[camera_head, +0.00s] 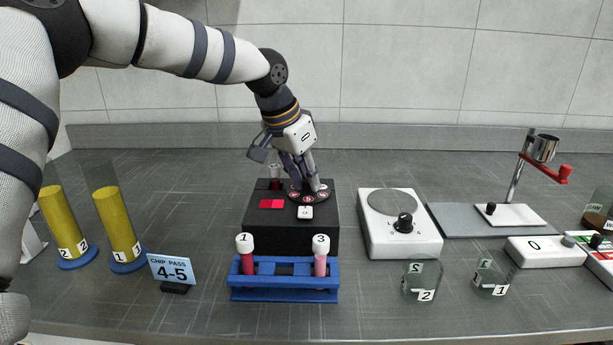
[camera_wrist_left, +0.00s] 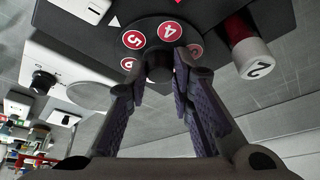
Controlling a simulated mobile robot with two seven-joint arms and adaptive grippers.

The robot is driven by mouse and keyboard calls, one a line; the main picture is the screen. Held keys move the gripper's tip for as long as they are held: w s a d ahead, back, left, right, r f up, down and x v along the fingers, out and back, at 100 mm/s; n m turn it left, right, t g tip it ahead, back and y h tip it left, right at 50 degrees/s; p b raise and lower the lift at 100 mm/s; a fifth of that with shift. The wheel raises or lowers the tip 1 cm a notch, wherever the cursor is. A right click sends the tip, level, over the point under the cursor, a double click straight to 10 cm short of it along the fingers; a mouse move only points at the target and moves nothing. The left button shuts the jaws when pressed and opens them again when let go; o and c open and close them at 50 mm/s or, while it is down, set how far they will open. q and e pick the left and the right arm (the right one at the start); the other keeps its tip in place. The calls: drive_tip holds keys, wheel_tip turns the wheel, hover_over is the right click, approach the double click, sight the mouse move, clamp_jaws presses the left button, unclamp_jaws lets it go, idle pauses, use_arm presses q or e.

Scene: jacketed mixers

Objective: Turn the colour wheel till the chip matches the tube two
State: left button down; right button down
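The black box (camera_head: 290,236) carries the colour wheel (camera_head: 296,195), a dark disc with red numbered circles. In the left wrist view, the wheel (camera_wrist_left: 152,33) shows 5 and 4 on its upper side, with a white triangle beside it. A red chip patch (camera_head: 271,204) lies left of the wheel; its two halves look nearly alike. Tube two (camera_wrist_left: 249,57) stands in the box, and in the head view it (camera_head: 275,172) is at the back left. My left gripper (camera_head: 308,185) points down over the wheel, its fingers (camera_wrist_left: 158,78) closed around the dark central knob (camera_wrist_left: 160,62). My right gripper is out of view.
A blue rack (camera_head: 284,294) with tubes 1 (camera_head: 246,258) and 3 (camera_head: 320,262) stands before the box. A "CHIP PASS 4-5" sign (camera_head: 171,268) and two yellow cylinders (camera_head: 118,222) are left. A white stirrer plate (camera_head: 400,240) and glass beakers (camera_head: 420,278) are right.

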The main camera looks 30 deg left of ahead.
use_arm(q)
drive_tip(key=shift+m, duration=0.3)
drive_tip(key=shift+m+h, duration=0.5)
drive_tip(key=shift+m, duration=0.4)
drive_tip(key=m, duration=0.1)
drive_tip(key=m+g, duration=0.1)
drive_tip(key=shift+w+a+f+m+h, duration=0.1)
drive_tip(key=shift+f+m+h, duration=0.05)
drive_tip(key=shift+m+h, duration=0.2)
drive_tip(key=m+g+h+b, duration=0.1)
drive_tip(key=m, duration=0.2)
drive_tip(key=shift+w+f+m, duration=0.1)
drive_tip(key=shift+m, duration=0.15)
drive_tip(key=shift+a+m+g+h+b, duration=0.1)
drive_tip(key=shift+m+g+h+b, duration=0.35)
drive_tip(key=shift+m, duration=1.15)
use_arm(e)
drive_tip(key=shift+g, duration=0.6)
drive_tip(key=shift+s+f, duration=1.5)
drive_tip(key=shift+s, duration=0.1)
use_arm(q)
drive_tip(key=shift+b, duration=0.3)
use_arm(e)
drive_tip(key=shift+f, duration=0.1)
use_arm(q)
drive_tip(key=shift+m, duration=0.3)
drive_tip(key=c, duration=1.4)
unclamp_jaws()
drive_tip(key=shift+r, duration=0.2)
